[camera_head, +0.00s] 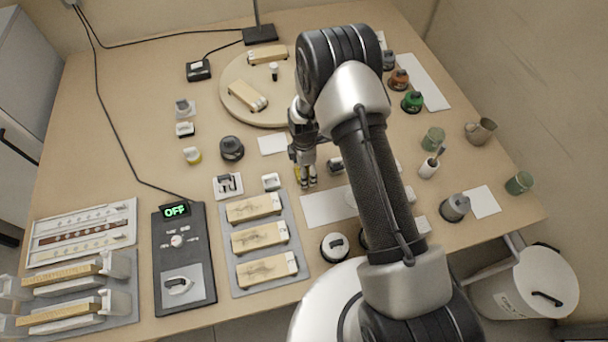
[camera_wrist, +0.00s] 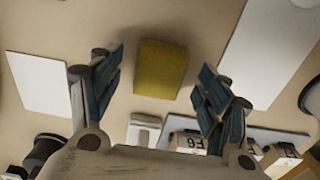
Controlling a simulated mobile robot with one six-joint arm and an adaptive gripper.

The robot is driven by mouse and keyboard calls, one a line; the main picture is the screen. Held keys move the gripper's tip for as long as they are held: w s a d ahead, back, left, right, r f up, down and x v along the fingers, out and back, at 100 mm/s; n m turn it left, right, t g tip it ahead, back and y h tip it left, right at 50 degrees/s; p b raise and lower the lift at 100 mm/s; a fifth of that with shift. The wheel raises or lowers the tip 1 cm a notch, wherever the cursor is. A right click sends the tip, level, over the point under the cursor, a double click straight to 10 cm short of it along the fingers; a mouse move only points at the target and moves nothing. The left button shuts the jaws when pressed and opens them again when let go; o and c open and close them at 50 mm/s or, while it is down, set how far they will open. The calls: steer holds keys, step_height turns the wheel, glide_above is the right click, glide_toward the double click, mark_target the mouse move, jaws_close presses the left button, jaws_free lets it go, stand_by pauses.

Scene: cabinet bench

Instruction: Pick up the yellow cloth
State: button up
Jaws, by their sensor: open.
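The yellow cloth (camera_wrist: 162,68) is a small flat rectangle on the bench, in the upper middle of the wrist view. My gripper (camera_wrist: 160,88) is open, with its two dark blue fingers spread to the left and right of the cloth and nothing held between them. In the head view my gripper (camera_head: 306,182) points down over the middle of the bench. The cloth is mostly hidden there behind the fingers, and I cannot tell its outline or the exact height of the fingertips above it.
White sheets (camera_head: 325,207) lie close by. A grey tray with wooden blocks (camera_head: 236,284) is to the left, beside a black control box (camera_head: 184,305) reading OFF. A round wooden board (camera_head: 232,105) lies behind. Cups (camera_head: 480,131) and jars stand at the right.

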steer(key=shift+f, duration=0.3)
steer(key=shift+r, duration=0.1)
steer(key=c, duration=1)
steer(key=shift+o, duration=0.2)
steer(key=shift+r, duration=0.1)
step_height(320, 180, up, 20)
steer(key=p, duration=0.4)
steer(key=shift+p, duration=0.35)
steer(key=o, duration=0.3)
steer(key=c, duration=0.4)
